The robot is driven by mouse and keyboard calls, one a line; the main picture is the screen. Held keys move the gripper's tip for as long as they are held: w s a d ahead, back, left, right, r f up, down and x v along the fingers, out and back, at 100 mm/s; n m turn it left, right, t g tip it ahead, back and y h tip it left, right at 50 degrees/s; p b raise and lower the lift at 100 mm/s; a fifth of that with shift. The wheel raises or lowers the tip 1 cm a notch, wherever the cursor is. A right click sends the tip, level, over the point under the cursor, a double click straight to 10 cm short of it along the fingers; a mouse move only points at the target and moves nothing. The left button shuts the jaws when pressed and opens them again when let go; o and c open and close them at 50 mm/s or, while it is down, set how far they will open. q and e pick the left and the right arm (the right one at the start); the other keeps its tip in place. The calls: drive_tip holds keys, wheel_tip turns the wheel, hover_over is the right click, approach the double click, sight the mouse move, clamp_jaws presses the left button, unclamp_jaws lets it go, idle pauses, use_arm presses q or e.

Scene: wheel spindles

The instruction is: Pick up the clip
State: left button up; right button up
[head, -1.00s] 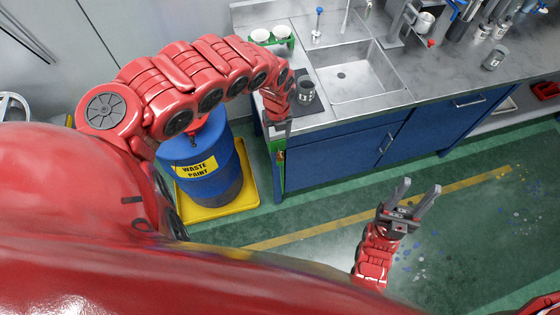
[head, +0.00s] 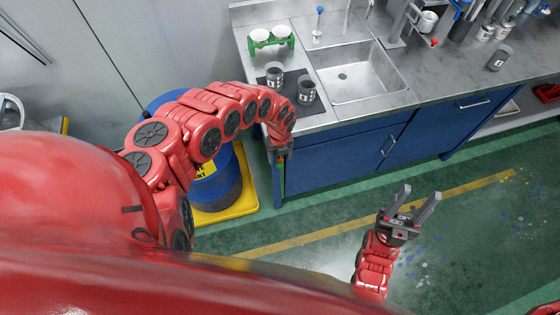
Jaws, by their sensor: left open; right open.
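I cannot make out a clip for certain in the head view. My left gripper (head: 280,158) is at the left end of the blue cabinet, just below the counter's corner. It points down and is open, seen nearly edge-on. Something narrow and green (head: 281,180) shows just below it against the cabinet end, mostly hidden. My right gripper (head: 414,203) is open and empty, over the floor in front of the cabinet.
Two dark grey cups (head: 306,91) (head: 275,76) stand on a dark mat near the counter's left end. A green rack (head: 270,40) with white round items stands behind them. A sink (head: 352,74) is to the right. A blue drum (head: 222,190) stands on a yellow tray (head: 245,192).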

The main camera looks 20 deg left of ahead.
use_arm(q)
drive_tip(key=shift+d+f, duration=0.2)
drive_tip(key=shift+f, duration=0.2)
drive_tip(key=shift+a+f, duration=0.2)
drive_tip(key=shift+f, duration=0.4)
clamp_jaws()
